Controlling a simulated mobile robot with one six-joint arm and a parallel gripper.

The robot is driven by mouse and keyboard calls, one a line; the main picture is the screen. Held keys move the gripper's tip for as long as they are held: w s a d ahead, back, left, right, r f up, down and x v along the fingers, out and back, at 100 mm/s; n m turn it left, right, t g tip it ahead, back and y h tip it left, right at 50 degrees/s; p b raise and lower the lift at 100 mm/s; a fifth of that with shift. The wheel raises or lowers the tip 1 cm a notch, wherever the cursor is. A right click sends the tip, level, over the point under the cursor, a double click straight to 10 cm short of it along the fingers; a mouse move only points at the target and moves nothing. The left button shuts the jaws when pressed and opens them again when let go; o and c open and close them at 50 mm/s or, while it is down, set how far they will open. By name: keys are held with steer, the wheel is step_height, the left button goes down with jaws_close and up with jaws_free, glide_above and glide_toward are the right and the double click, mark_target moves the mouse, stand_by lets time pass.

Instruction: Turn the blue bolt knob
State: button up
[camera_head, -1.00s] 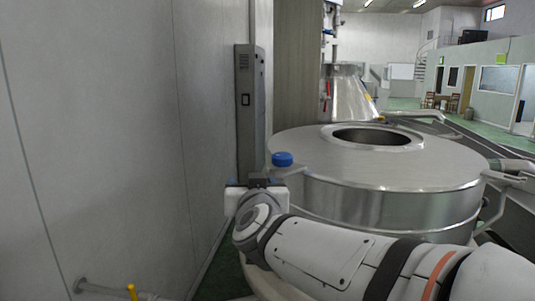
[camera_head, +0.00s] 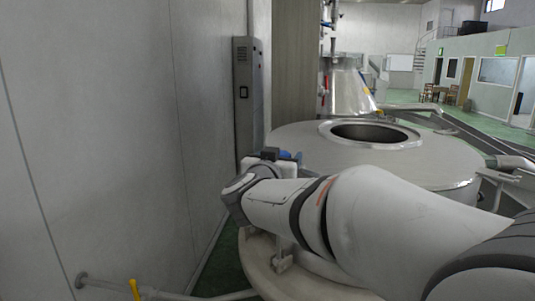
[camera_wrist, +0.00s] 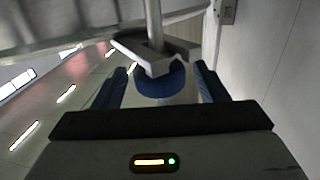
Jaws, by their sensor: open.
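The blue bolt knob (camera_wrist: 162,86) is a round blue disc in the wrist view, below a grey metal bracket (camera_wrist: 150,52) on a rod. It lies between the two dark blue fingers of my open gripper (camera_wrist: 159,80), with gaps showing at both sides. Whether the fingers reach fully around it in depth, I cannot tell. In the head view only a small bit of blue (camera_head: 291,156) shows at my gripper (camera_head: 279,156), beside the near-left edge of the steel vat (camera_head: 430,163); most of the knob is hidden there.
The vat's round opening (camera_head: 375,134) is on its top. A grey wall (camera_head: 110,150) stands close on the left, with a tall grey cabinet (camera_head: 244,95) behind. A yellow-handled pipe (camera_head: 134,288) is low at front left. Open floor lies far right.

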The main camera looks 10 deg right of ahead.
steer(key=shift+w+d, duration=0.2)
steer(key=shift+w, duration=0.2)
steer(key=shift+c, duration=0.4)
steer(key=c, duration=0.9)
